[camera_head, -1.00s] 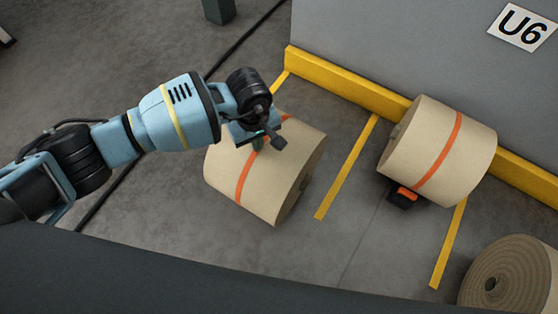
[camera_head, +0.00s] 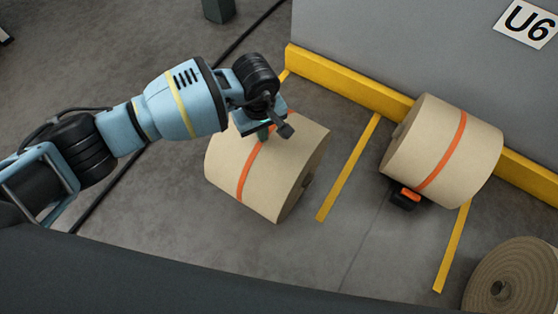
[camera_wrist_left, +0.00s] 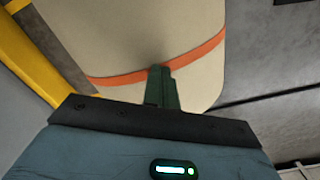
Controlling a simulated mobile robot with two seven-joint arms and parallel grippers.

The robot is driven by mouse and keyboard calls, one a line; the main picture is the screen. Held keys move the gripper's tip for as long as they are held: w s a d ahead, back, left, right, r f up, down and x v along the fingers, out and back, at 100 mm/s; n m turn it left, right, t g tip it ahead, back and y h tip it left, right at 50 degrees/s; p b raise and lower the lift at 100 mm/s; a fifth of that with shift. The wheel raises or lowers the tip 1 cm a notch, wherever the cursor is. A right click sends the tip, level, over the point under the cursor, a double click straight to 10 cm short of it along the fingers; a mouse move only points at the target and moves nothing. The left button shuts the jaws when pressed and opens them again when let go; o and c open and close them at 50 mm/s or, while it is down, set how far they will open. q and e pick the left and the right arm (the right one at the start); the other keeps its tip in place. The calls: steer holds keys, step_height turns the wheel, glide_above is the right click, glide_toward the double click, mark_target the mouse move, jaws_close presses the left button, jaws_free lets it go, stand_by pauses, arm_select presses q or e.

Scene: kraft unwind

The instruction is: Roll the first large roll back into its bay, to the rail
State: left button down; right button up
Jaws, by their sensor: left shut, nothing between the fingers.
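A large tan paper roll (camera_head: 285,170) with an orange band lies on its side at the centre-left in the head view, left of a yellow floor line. A gap of floor shows between it and the yellow rail (camera_head: 345,80). My left gripper (camera_head: 264,133) is shut and empty at the roll's upper side, by the orange band. In the left wrist view, its green fingers (camera_wrist_left: 163,88) overlap the roll (camera_wrist_left: 150,35) at the band; I cannot tell for sure whether they touch. The rail (camera_wrist_left: 28,58) shows at the left there. My right gripper is out of view.
A second banded roll (camera_head: 440,145) lies close to the rail on the right, with a black and orange block (camera_head: 406,198) at its underside. Another roll (camera_head: 515,280) is at the lower right. Yellow floor lines (camera_head: 349,165) mark the bays. A dark cable crosses the floor behind my arm.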

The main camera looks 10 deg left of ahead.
mark_target(272, 127)
arm_select(q)
steer(key=shift+s+a+f, duration=0.1)
steer(key=shift+s+f, duration=0.1)
steer(key=shift+f, duration=0.25)
steer(key=shift+w+b, duration=0.3)
steer(key=shift+b, duration=0.2)
steer(key=shift+w+d+b, duration=0.25)
steer(key=shift+w+b, duration=0.15)
steer(key=shift+b, duration=0.05)
steer(key=shift+w+d+b, duration=0.15)
steer(key=shift+w+b, duration=0.2)
steer(key=shift+r, duration=0.15)
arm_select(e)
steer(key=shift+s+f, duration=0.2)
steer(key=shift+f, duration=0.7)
arm_select(q)
steer(key=shift+w, duration=0.1)
steer(key=shift+w+d+b, duration=0.25)
steer(key=shift+w+b, duration=0.2)
steer(key=shift+w, duration=0.1)
steer(key=shift+w+d+b, duration=0.2)
steer(key=shift+w+b, duration=0.2)
steer(key=shift+w, duration=0.1)
steer(key=shift+r, duration=0.1)
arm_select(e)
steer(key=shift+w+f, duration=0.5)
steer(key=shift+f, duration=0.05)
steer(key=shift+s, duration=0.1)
